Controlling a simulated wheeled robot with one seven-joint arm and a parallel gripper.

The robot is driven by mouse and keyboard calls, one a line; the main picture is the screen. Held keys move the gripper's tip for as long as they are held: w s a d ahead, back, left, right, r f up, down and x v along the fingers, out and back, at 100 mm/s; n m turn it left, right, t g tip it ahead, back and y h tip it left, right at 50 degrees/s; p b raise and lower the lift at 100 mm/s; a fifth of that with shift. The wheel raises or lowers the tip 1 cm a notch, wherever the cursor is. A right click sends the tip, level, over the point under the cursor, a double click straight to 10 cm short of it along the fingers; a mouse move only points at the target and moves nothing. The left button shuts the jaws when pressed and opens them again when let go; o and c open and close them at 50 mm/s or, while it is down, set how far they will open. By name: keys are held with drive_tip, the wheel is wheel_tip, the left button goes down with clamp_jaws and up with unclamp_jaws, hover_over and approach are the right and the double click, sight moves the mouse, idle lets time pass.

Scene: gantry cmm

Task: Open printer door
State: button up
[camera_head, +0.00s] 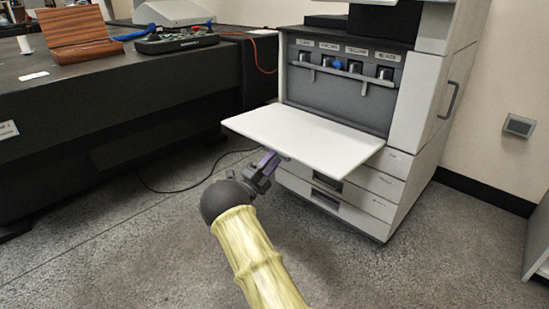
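The printer (418,105) is a tall grey-white machine standing on the floor at the right of the middle. Its front door (305,136) is a white panel folded down and lying about level, showing a grey bay (334,98) with several labelled toner slots and a blue knob. My gripper (270,162) is at the door's lower front edge, left of its middle, with purple-grey fingers reaching up to or under the panel. The fingertips are partly hidden by the door, and I cannot tell whether they touch it or are open or shut.
A dark cable (190,190) lies on the floor between table and printer. Drawers (340,196) sit below the door. Floor in front is clear.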

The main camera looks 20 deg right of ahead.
drive_tip(key=p+v, duration=0.6)
drive_tip(key=v, duration=1)
drive_tip(key=shift+p, duration=0.4)
drive_tip(key=shift+s+d, duration=0.1)
drive_tip(key=shift+s, duration=0.05)
